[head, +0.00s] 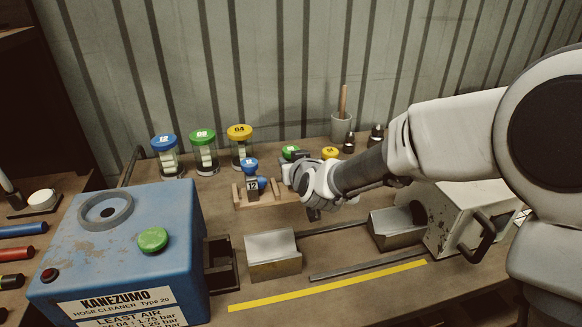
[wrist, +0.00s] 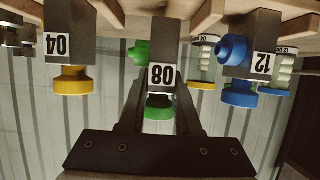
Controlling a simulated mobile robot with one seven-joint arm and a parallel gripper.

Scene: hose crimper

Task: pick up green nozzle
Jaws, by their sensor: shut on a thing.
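The green nozzle (wrist: 158,111) is in the middle of the wrist view, with a dark block labelled 08 (wrist: 168,35). My gripper (wrist: 159,100) has one finger on each side of it and is shut on it. In the head view the green nozzle (head: 291,151) shows just past my gripper (head: 292,171), whose fingers are partly hidden by the wrist. The wooden rack (head: 243,199) is beside it. I cannot tell whether the nozzle is clear of the rack.
Blue nozzles labelled 12 (wrist: 240,94) and yellow nozzles labelled 04 (wrist: 70,84) flank it closely. Blue-lidded (head: 164,143), green-lidded (head: 203,136) and yellow-lidded (head: 240,131) jars stand behind. A blue hose cleaner (head: 185,240) is at left, a metal block (head: 272,262) in front.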

